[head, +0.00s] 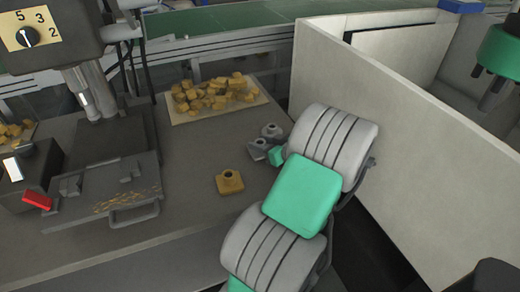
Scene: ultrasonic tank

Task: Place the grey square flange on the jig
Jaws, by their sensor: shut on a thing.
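A grey square flange (272,131) with a round raised hub shows just past the end of my arm, near the right edge of the grey bench. My gripper (260,148) is small in view and partly hidden by my arm. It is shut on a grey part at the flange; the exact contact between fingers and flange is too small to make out. The jig appears to be the dark fixture (100,190) with small upright blocks and a front handle, below the drill spindle at the left. No flange is visible on it.
A yellow square flange (229,181) lies on the bench between the fixture and my arm. A tray (183,118) of yellow parts sits behind. The drill spindle (92,93) hangs over the fixture. A pale partition (400,110) stands right of my arm.

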